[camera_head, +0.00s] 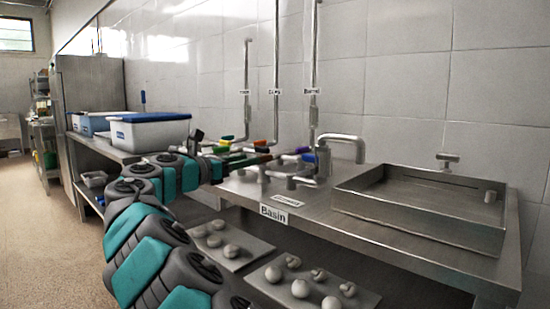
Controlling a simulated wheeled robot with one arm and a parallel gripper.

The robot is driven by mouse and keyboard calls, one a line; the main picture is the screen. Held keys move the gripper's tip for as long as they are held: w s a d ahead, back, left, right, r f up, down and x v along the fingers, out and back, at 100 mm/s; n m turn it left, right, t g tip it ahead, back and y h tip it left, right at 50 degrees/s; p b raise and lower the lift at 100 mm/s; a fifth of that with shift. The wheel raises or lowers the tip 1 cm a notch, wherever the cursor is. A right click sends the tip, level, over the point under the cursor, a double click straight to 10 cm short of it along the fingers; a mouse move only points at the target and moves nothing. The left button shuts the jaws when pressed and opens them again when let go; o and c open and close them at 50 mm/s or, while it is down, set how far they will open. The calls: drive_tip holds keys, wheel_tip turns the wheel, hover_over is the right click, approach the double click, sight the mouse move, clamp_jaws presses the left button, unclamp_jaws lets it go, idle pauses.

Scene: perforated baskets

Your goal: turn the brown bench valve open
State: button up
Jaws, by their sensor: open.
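Small coloured valve handles stand in a cluster at the left end of the steel bench, by the wall pipes. Among them is a dark, brownish bar (251,160), low on the bench; at this size I cannot be sure it is the brown valve handle. My teal and grey arm reaches up from the bottom to this cluster. My gripper (228,164) is at the arm's far end, open, close to the left of the bar. Its fingertips are small and partly lost among the handles, so I cannot tell whether they touch anything.
A steel basin (420,215) with a raised rim sits on the right of the bench, with a curved spout (345,140) behind-left. A "Basin" label (274,213) marks the front edge. White round objects lie on trays below. White bins with blue lids (150,130) stand left.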

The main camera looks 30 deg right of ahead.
sight(264, 156)
drive_tip(key=x, duration=0.7)
drive_tip(key=shift+w+d, duration=0.15)
drive_tip(key=shift+d, duration=0.05)
clamp_jaws()
idle(0.4)
